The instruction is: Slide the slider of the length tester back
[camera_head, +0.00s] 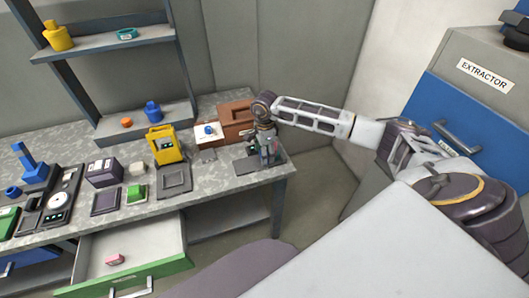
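My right arm reaches in from the right side of the head view. Its gripper (265,147) points down over the right end of the grey bench, at a small dark device with a flat base (273,160). This device may be the length tester, but the gripper hides much of it. I cannot make out its slider, or whether my fingers touch it. The fingers are too small and overlapped to tell open from shut. My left gripper is out of view.
The bench (225,174) also bears a brown box (235,113), a white pad with a blue piece (206,133), a yellow device (165,143) and several devices at left. An open drawer (150,242) holds a pink piece (115,260). A blue-grey extractor cabinet (450,105) stands at right.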

